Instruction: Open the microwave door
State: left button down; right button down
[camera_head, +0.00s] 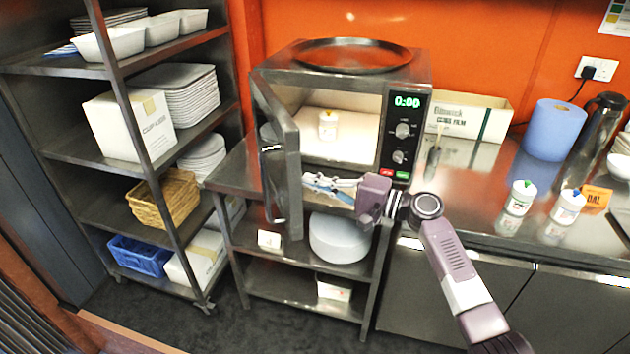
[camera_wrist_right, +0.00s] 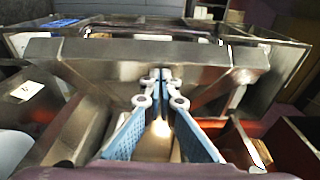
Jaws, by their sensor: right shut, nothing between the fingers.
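The microwave (camera_head: 404,120) stands on a steel shelf unit. Its door (camera_head: 286,150) is hinged at the left and stands wide open, swung out toward me, with the dark handle (camera_head: 269,180) on its outer face. In the right wrist view the fingertips (camera_wrist_right: 160,76) meet before a wide metal surface.
A round tray (camera_head: 352,55) lies on top of the microwave. To the right, the counter holds a cling film box (camera_head: 470,115), a blue paper roll (camera_head: 554,130), a flask (camera_head: 594,135) and two small jars (camera_head: 517,205). A loaded rack (camera_head: 60,150) stands at the left.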

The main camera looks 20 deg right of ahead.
aim_at(287, 188)
jog(key=shift+m+t+h, duration=0.8)
jog(key=shift+t+h, duration=0.1)
jog(key=a+p, duration=0.1)
jog(key=a, duration=0.1)
jog(key=a+p, duration=0.1)
jog(key=a, duration=0.1)
jog(key=s+a+p, duration=0.1)
jog(key=a, duration=0.1)
jog(key=shift+a+r, duration=0.3)
jog(key=a+p, duration=0.1)
jog(key=a, duration=0.4)
jog(key=w+a, duration=0.2)
jog(key=a, duration=0.5)
jog(key=w+a+b, duration=0.1)
jog(key=w+a, duration=0.1)
jog(key=a, duration=0.6)
jog(key=shift+w+a+f, duration=0.2)
jog(key=shift+w+f, duration=0.05)
